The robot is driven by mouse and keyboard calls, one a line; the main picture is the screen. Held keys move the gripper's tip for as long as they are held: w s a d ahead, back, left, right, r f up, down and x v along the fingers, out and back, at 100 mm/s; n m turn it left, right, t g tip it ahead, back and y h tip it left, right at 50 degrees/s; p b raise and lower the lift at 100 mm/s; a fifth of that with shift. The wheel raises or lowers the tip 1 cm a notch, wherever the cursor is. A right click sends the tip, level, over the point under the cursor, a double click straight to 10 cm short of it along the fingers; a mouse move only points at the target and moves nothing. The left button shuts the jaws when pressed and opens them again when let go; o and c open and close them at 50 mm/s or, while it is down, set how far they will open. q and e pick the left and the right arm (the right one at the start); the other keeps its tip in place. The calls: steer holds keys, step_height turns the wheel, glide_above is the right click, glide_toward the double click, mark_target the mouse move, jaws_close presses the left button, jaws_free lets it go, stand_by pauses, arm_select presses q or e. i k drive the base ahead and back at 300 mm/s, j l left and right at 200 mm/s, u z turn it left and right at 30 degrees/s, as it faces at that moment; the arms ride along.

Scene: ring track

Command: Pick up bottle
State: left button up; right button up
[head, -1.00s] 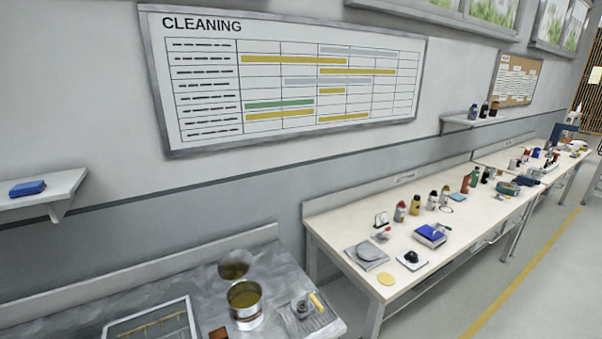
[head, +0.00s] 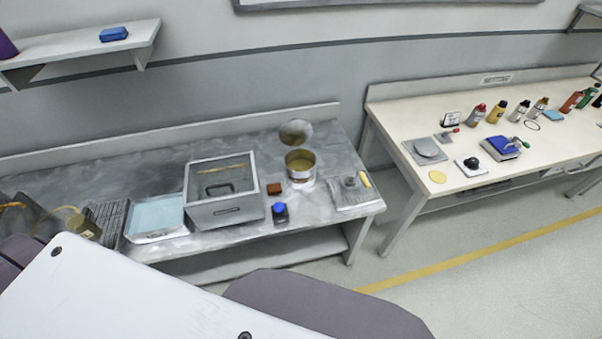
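A small dark bottle with a blue cap (head: 280,212) stands at the front edge of the grey metal bench (head: 328,144), beside a lidded box. Several more bottles stand along the back of the pale table at right: a grey one with a red cap (head: 476,115), a yellow one with a dark cap (head: 496,112), a grey one with a dark cap (head: 521,111) and a yellow-grey one (head: 540,106). Red and green bottles (head: 571,101) stand farther right. I cannot tell which bottle the task means. Neither gripper is in view.
The metal bench also holds a grey lidded box (head: 224,212), a light-blue tray (head: 156,216), an open can (head: 300,166) and a brown block (head: 274,188). The pale table (head: 420,118) holds a blue-topped device (head: 503,146). A gap separates the tables; clear floor (head: 440,245) lies in front.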

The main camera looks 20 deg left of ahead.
mark_target(78, 223)
steer(key=u, duration=0.45)
steer(key=j+u, duration=0.1)
steer(key=u, duration=0.75)
steer(key=i+u, duration=0.1)
steer(key=u, duration=0.3)
steer(key=j+u, duration=0.1)
steer(key=u, duration=0.75)
